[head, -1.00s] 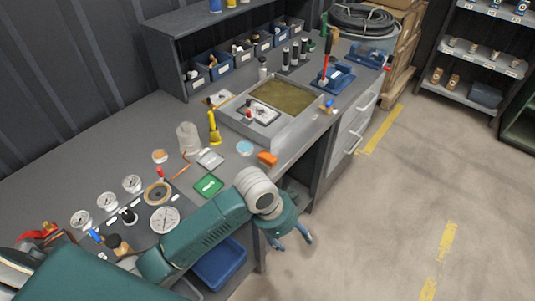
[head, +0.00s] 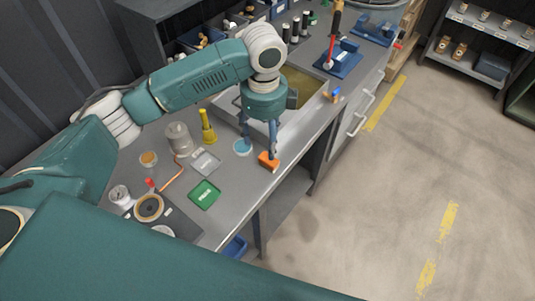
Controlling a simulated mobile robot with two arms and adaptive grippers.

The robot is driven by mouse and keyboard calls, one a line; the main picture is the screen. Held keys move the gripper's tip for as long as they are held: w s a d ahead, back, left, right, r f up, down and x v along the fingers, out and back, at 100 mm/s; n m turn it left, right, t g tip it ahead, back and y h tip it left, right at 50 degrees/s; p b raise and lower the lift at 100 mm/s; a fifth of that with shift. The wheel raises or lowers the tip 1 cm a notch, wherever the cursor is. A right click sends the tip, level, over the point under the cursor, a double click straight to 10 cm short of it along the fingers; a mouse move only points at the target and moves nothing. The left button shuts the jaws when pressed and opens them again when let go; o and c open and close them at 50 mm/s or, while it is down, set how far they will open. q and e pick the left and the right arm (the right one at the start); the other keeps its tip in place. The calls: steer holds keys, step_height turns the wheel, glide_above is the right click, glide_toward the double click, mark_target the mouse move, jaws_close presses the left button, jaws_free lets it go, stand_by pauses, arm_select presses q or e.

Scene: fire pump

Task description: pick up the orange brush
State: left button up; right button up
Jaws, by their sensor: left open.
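The orange brush (head: 268,161) lies near the front edge of the grey workbench (head: 232,215) in the head view. My left gripper (head: 259,154) is open and points down above the bench. One finger reaches down at the brush and overlaps its top in the picture; the other finger is to the left, over the round blue-topped dish. I cannot tell whether the finger touches the brush. My right gripper is not in view.
A blue-topped dish (head: 242,148) sits just left of the brush. A green card (head: 204,194), a grey tray (head: 205,162), a yellow tool (head: 207,128) and a clear jar (head: 179,139) stand nearby. A shallow basin (head: 305,115) lies behind. Floor is clear at right.

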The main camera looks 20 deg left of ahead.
mark_target(267, 160)
arm_select(q)
steer(key=f, duration=0.3)
steer(key=shift+s+d+f+p, duration=0.1)
steer(key=shift+s+d+p, duration=0.15)
steer(key=shift+s+p, duration=0.1)
steer(key=shift+f, duration=0.3)
steer(key=f, duration=0.1)
steer(key=f+p, duration=0.1)
steer(key=f, duration=0.1)
steer(key=f+p, duration=0.1)
steer(key=shift+s+d+f, duration=0.1)
steer(key=shift+d+f, duration=0.05)
steer(key=shift+d, duration=0.1)
steer(key=shift+f, duration=0.4)
steer(key=shift+a, duration=0.1)
steer(key=shift+c, duration=0.8)
steer(key=c, duration=1.1)
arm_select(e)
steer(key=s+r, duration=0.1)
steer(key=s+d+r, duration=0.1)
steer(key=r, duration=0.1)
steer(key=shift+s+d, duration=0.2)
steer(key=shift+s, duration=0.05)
